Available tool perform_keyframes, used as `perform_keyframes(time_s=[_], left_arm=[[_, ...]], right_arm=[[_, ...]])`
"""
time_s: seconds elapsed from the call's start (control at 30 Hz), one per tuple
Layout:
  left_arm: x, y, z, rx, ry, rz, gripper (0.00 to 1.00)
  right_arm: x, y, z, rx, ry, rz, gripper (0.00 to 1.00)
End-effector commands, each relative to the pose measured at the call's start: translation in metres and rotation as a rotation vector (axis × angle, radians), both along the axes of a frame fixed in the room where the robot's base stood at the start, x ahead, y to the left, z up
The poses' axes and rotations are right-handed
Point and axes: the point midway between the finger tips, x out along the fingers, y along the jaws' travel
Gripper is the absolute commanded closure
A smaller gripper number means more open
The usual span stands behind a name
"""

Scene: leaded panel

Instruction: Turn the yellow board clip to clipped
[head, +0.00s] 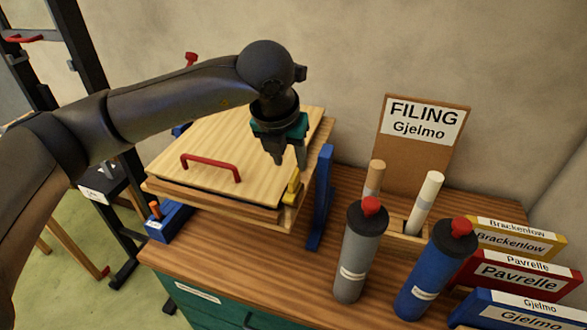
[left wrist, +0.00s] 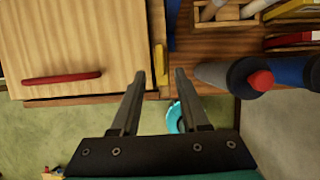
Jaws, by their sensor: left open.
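The yellow board clip (head: 293,187) sits at the right edge of the wooden board (head: 225,150), near its front corner. It also shows in the left wrist view as a narrow yellow strip (left wrist: 160,62) along the board's edge. I cannot tell from these frames which way it is turned. My left gripper (head: 289,159) points down above the board's right side, open and empty. In the left wrist view its fingertips (left wrist: 160,74) are apart, with the clip between and beyond them in the picture. The gripper seems apart from the clip. My right gripper is not in view.
A red handle (head: 211,166) is on the board. A blue upright (head: 320,197) stands right of the clip. Grey (head: 354,252) and blue (head: 432,268) cartridges with red caps stand front right. Labelled boxes (head: 518,277) and a filing sign (head: 425,122) are further right.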

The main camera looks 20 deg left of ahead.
Motion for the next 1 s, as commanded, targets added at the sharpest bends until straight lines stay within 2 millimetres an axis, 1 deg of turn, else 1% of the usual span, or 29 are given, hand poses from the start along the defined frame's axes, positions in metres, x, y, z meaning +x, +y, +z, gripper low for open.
perform_keyframes(time_s=[0.03, 0.1, 0.3, 0.5, 0.73, 0.77, 1.0], left_arm=[[0.003, 0.0, -0.01, 0.0, 0.005, 0.0, 0.55], [0.009, -0.001, -0.022, 0.0, 0.004, 0.0, 0.55], [0.02, -0.001, -0.049, -0.001, 0.002, 0.0, 0.55], [0.024, -0.001, -0.059, -0.001, 0.0, -0.001, 0.55], [0.024, -0.001, -0.059, -0.001, -0.001, -0.002, 0.55], [0.024, -0.001, -0.059, -0.001, -0.001, -0.002, 0.57], [0.024, -0.001, -0.059, -0.001, -0.001, -0.002, 0.84]], right_arm=[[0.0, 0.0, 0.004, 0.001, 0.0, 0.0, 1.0], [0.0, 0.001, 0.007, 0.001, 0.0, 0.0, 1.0], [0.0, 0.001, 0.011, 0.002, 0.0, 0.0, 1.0], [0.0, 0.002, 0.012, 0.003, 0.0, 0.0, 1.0], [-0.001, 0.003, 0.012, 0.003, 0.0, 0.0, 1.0], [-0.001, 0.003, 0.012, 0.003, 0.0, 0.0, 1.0], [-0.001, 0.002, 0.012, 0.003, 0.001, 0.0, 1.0]])
